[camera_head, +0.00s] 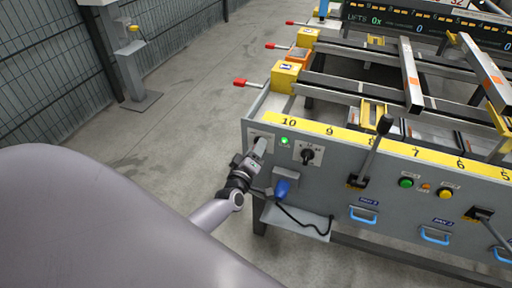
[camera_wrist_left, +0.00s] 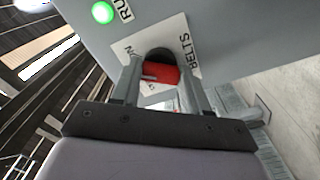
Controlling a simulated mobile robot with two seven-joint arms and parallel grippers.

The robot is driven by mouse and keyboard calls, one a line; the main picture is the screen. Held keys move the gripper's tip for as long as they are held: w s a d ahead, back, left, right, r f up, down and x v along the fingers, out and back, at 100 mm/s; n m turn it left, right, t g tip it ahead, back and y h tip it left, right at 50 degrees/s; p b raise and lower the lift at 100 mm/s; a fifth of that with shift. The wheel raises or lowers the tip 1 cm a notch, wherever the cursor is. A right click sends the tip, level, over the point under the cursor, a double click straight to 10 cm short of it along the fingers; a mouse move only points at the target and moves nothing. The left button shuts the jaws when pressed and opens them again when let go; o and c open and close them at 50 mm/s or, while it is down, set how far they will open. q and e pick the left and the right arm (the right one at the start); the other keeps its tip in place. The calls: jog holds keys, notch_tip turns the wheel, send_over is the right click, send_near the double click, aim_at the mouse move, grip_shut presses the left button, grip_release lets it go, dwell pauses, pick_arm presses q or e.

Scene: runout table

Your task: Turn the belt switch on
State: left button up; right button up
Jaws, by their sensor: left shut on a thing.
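The belt switch is a red knob (camera_wrist_left: 162,75) on a dark round base, set on a white plate (camera_wrist_left: 187,55) lettered "BELTS" and "ON". My left gripper (camera_wrist_left: 160,72) has one finger on each side of the red knob and is shut on it. In the head view, my left gripper (camera_head: 259,147) reaches the upper left of the grey front panel (camera_head: 340,178) and hides most of the switch. I cannot tell for sure which mark the knob points at. My right gripper is in neither view.
A green "RUN" lamp (camera_wrist_left: 103,12) is lit beside the switch plate. A black rotary switch (camera_head: 307,155) sits to the right. A blue item (camera_head: 283,188) hangs below with a black cable. Black levers (camera_head: 372,150) stick out farther right. Open floor (camera_head: 185,105) lies left.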

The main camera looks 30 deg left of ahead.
pick_arm(q)
jog(key=shift+m, duration=1.1)
jog(key=o, duration=1.1)
jog(key=shift+c, duration=0.2)
jog(key=shift+p, duration=0.3)
